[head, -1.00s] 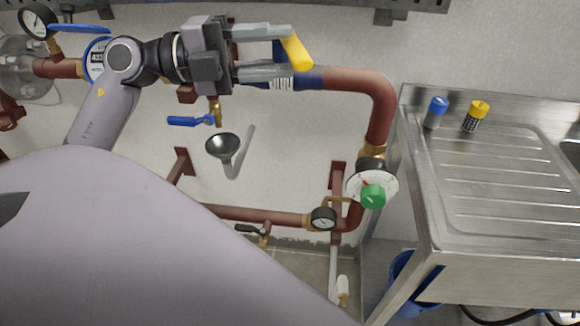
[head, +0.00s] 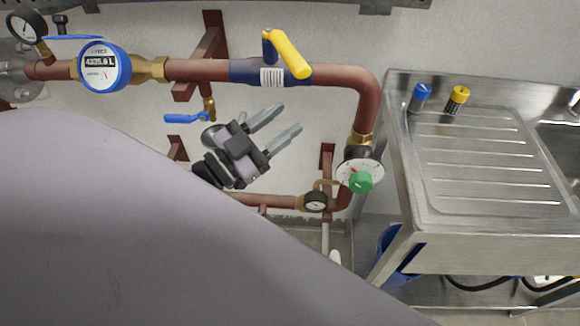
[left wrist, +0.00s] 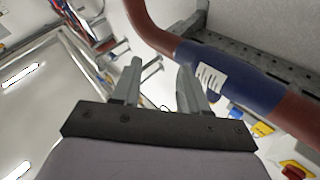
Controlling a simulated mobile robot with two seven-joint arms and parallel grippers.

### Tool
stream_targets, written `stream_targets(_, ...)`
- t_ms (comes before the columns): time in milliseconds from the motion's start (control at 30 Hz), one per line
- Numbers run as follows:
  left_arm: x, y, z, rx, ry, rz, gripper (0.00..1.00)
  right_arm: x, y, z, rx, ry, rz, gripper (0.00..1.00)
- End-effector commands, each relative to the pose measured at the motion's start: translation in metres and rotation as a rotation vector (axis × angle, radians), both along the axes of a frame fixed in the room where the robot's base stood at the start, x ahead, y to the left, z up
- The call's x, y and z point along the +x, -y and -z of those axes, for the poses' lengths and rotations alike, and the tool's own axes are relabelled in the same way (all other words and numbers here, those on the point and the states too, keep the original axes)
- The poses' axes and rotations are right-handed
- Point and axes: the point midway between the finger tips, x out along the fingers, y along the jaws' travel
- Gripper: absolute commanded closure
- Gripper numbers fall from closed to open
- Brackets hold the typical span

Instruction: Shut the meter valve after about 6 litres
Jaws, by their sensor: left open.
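The water meter (head: 104,66) is a round blue-rimmed dial on the red pipe at upper left. Its small digits appear to read 4335.9 L. To its right, the valve's yellow lever (head: 288,54) slants across a blue sleeve (head: 245,71) with a white barcode label. The sleeve also shows in the left wrist view (left wrist: 238,88). My left gripper (head: 287,119) is open and empty below the sleeve, apart from the lever. Its two fingers also show in the left wrist view (left wrist: 160,68). My right gripper is in neither view.
A small blue-handled tap (head: 184,118) hangs under the pipe, left of my gripper. A steel sink unit (head: 425,200) stands at right. My arm covers the lower left.

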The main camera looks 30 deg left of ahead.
Motion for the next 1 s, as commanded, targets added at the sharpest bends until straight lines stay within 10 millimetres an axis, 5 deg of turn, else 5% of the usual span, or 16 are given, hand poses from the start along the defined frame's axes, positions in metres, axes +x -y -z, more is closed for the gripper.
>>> stream_targets(567,-0.028,0.031,0.103,-0.171,-0.412,-0.114,0.56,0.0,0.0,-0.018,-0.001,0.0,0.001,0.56)
stream_targets(1000,-0.069,0.055,0.177,-0.178,-0.714,-0.168,0.56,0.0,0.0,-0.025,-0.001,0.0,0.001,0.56)
